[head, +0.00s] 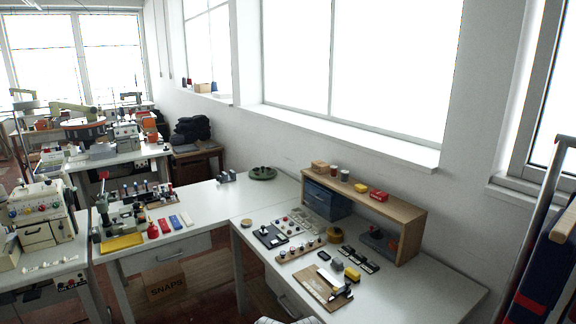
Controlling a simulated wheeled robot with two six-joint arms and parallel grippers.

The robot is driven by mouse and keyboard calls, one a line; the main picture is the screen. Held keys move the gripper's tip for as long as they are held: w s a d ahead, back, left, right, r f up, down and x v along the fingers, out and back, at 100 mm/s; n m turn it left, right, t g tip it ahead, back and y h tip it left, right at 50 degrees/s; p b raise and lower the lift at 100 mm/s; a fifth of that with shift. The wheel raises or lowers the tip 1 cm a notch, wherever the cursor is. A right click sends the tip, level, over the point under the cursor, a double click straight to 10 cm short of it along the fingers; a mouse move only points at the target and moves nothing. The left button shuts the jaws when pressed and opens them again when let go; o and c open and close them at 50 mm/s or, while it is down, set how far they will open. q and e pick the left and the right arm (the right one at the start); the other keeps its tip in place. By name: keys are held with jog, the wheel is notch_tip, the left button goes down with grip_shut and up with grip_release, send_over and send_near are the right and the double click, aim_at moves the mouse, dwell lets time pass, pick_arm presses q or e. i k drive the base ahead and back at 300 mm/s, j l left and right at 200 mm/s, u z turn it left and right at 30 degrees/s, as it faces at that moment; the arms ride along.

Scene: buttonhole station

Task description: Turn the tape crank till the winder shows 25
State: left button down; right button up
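I cannot pick out the tape winder, its crank or its number for sure at this size. A small round yellow-brown item (307,236) sits on the white table near the shelf's front. A dark blue-grey device (377,240) with a reddish part stands under the right end of the wooden shelf. No number can be read on either. Neither of my grippers shows in the head view.
The white table (440,296) is clear at its right end. A wooden shelf (412,213) stands at its back, with a blue drawer box (326,200) beneath. A wooden board (312,284), a black tray (270,237) and a green round dish (263,173) also lie out.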

aim_at(376, 233)
jog(key=i+j+z, duration=0.15)
jog(key=i+z, duration=0.15)
jog(key=z, duration=0.15)
jog(key=i+j+z, duration=0.25)
jog(key=z, duration=0.15)
